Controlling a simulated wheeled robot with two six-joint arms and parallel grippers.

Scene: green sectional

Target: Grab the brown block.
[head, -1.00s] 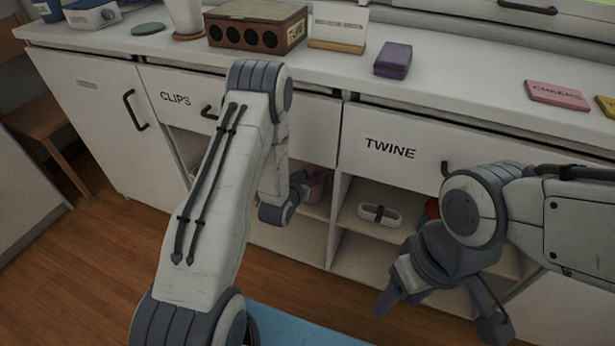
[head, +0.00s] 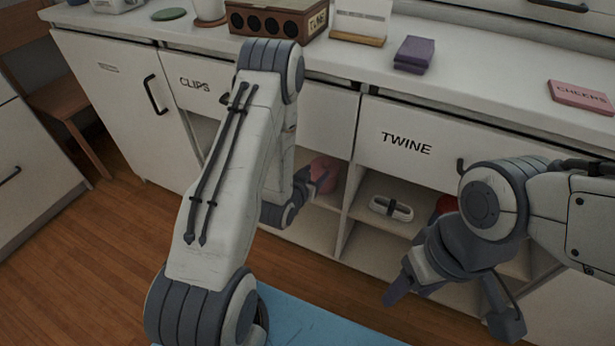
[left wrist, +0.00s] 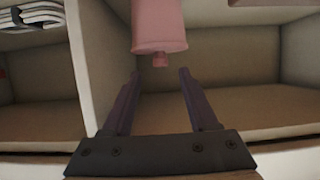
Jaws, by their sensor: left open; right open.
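I cannot make out a plain brown block in either view. A brown box with round dark holes (head: 277,22) stands on the counter at the back. My left gripper (head: 312,190) reaches into the open shelf below the drawers, close to a pink object (head: 325,172). In the left wrist view my left gripper (left wrist: 158,95) is open, with nothing between its fingers. The pink object (left wrist: 158,25) lies just beyond the fingertips, its small knob pointing toward them. My right gripper (head: 450,310) is open and empty in front of the shelves at the right.
A white object (head: 391,208) and a partly hidden red thing (head: 446,204) are in the cubby right of the divider (head: 352,195). The wooden floor at the left is clear.

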